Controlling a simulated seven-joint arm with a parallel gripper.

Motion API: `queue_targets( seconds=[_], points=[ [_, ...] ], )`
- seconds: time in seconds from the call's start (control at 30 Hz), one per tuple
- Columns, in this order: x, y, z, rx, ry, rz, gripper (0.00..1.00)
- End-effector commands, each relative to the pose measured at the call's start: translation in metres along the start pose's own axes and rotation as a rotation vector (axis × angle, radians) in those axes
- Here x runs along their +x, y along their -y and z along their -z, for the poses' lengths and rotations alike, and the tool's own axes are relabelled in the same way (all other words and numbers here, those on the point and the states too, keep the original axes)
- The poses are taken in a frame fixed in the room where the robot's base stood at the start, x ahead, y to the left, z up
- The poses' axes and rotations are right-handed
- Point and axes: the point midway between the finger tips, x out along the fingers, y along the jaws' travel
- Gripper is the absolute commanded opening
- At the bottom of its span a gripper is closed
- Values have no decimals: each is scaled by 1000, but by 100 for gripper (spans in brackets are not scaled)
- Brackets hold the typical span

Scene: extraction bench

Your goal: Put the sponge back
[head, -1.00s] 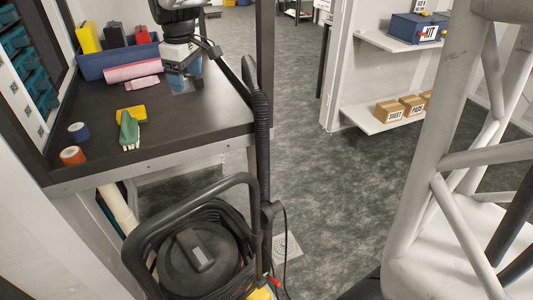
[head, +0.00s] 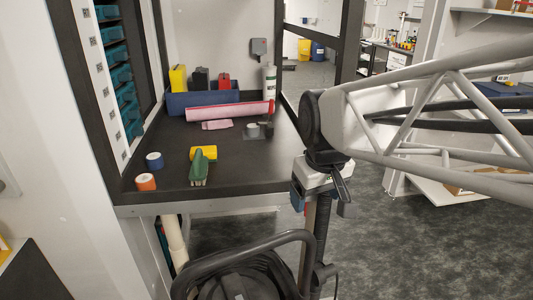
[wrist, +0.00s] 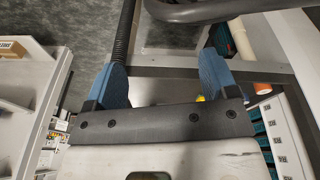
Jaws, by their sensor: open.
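A yellow block that looks like the sponge (head: 204,152) lies on the dark bench top (head: 240,168), near its front edge. A green tool with a pale end (head: 198,168) lies just in front of it, overlapping it in the picture. My gripper (head: 322,207) is off the right front corner of the bench, pointing down beside a black hose, well away from the sponge. In the wrist view my gripper (wrist: 163,78) shows two blue fingers spread apart with nothing between them.
A blue bin (head: 203,103) with yellow, black and red items stands at the bench's back, behind a pink roll (head: 230,111). Blue (head: 154,160) and orange (head: 146,182) tape rolls sit left. A black machine (head: 245,285) stands below.

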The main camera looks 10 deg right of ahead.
Motion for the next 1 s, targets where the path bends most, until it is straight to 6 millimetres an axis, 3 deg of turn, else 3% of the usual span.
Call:
queue_targets(
  seconds=[0.2, 0.4, 0.6, 1.0],
  points=[
    [12, 4, -56, 130, -19, -8, 79],
    [23, 7, -92, 220, -31, -12, 79],
    [28, 8, -105, 256, -36, -14, 79],
    [28, 8, -106, 258, -36, -14, 79]
  ],
)
